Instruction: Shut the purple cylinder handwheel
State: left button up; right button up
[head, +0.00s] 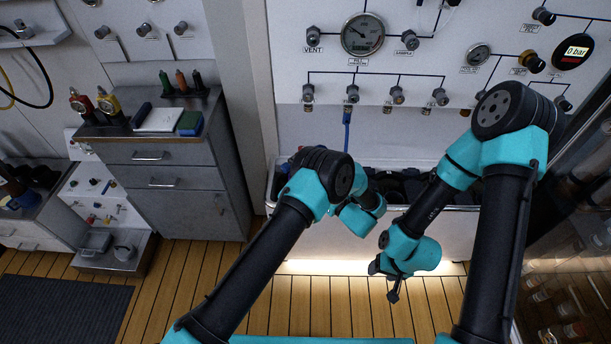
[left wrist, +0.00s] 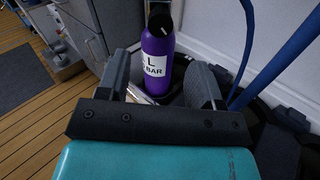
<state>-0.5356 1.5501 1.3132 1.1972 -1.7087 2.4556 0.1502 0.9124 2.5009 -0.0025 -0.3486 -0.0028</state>
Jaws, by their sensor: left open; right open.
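The purple cylinder (left wrist: 172,50) stands in the left wrist view with a white label reading "L" and "BAR". A dark fitting (left wrist: 160,20) is on its top; I cannot make out the handwheel's shape. My left gripper (left wrist: 158,72) is open, its two fingers spread on either side of the cylinder's lower part in the picture; I cannot tell if they touch it. In the head view my left arm hides the cylinder and the left gripper. My right gripper (head: 392,288) is open and empty, hanging in front of the white bin's front.
The white bin (head: 300,236) under the gauge panel (head: 430,70) holds dark items. A blue hose (left wrist: 285,62) runs beside the cylinder. A grey drawer cabinet (head: 175,180) stands left.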

pick_arm(q)
jog(key=x, duration=0.9)
jog(key=shift+w+a, duration=0.25)
jog(key=shift+a, duration=0.05)
jog(key=shift+c, duration=0.2)
jog(key=c, duration=0.9)
